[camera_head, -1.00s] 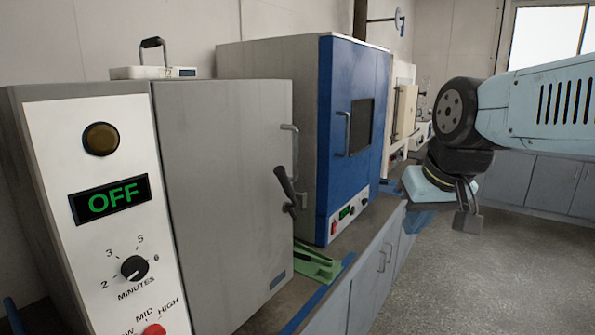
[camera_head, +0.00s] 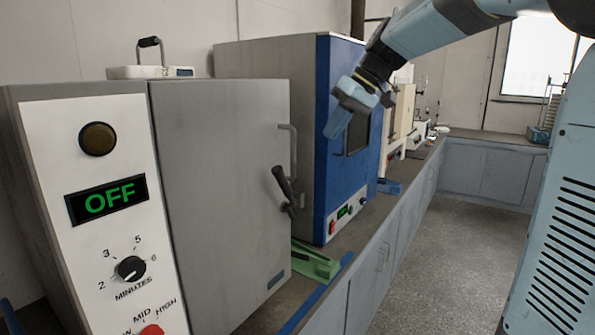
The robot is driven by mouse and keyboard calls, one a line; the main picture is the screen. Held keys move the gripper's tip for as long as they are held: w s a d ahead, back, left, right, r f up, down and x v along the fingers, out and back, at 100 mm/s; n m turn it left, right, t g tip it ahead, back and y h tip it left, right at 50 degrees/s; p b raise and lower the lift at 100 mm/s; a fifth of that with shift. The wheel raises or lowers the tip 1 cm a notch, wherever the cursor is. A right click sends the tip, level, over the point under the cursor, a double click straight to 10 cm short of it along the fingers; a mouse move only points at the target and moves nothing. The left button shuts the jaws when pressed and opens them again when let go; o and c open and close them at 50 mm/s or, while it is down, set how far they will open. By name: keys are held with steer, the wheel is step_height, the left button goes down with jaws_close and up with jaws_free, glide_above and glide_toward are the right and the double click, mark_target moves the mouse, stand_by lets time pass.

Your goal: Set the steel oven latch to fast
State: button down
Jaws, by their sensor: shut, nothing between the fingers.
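The steel oven (camera_head: 222,190) stands at the left with its grey door closed. Its latch (camera_head: 284,185) is a dark lever at the door's right edge, tilted with its upper end leaning left. No latch position labels are readable. The oven's front panel shows a green OFF display (camera_head: 107,199). My gripper (camera_head: 338,124) is shut and empty. It hangs in front of the blue oven, up and right of the latch, and appears apart from it.
A vertical bar handle (camera_head: 292,150) sits just above the latch. The blue oven (camera_head: 350,190) stands behind, with a green object (camera_head: 315,262) on the bench before it. A minutes knob (camera_head: 131,268) and red knob (camera_head: 151,331) are on the panel. The floor at right is clear.

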stand_by(0.3)
steer(key=s+a+x, duration=0.1)
steer(key=s+x, duration=0.1)
steer(key=x, duration=1.1)
steer(key=shift+a+r, duration=0.4)
steer(key=shift+w+d, duration=0.1)
